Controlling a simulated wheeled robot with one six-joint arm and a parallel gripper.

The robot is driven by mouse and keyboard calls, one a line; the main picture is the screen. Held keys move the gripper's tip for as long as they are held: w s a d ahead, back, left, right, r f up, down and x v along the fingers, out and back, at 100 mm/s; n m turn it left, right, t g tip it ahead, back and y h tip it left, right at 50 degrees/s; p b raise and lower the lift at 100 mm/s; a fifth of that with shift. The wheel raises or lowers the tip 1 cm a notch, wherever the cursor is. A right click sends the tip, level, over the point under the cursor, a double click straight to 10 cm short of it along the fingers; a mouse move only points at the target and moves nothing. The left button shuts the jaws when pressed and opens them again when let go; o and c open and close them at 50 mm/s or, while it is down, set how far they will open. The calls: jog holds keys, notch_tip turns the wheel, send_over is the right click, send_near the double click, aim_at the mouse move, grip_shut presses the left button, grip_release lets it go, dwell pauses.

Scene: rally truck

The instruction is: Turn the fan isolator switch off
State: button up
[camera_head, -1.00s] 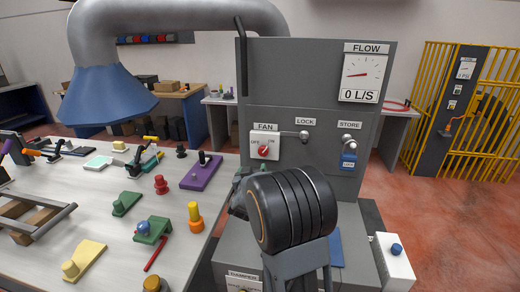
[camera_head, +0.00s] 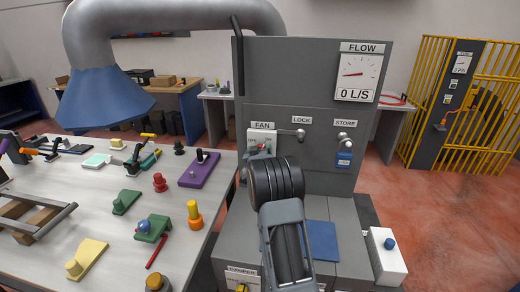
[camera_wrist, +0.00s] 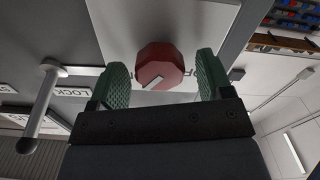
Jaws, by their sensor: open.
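The fan isolator switch is a red faceted knob (camera_wrist: 160,66) with a white pointer mark, on a white plate (camera_head: 252,134) under the FAN label on the grey cabinet. In the head view my wrist hides most of the knob. In the wrist view the knob sits between the two green finger pads of my gripper (camera_wrist: 163,76), with a gap visible on each side. The jaws are open and hold nothing. The pointer slants toward the lower left in the wrist view; its printed setting cannot be read.
A lock lever (camera_head: 299,133) sticks out just right of the switch, and shows in the wrist view (camera_wrist: 40,108). The flow gauge (camera_head: 358,78) reads 0 L/S. A workbench (camera_head: 105,212) with several parts stands left.

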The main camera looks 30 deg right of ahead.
jog(key=shift+w+d, duration=0.15)
jog(key=shift+c, duration=0.3)
jog(key=c, duration=0.9)
jog(key=shift+o, duration=0.2)
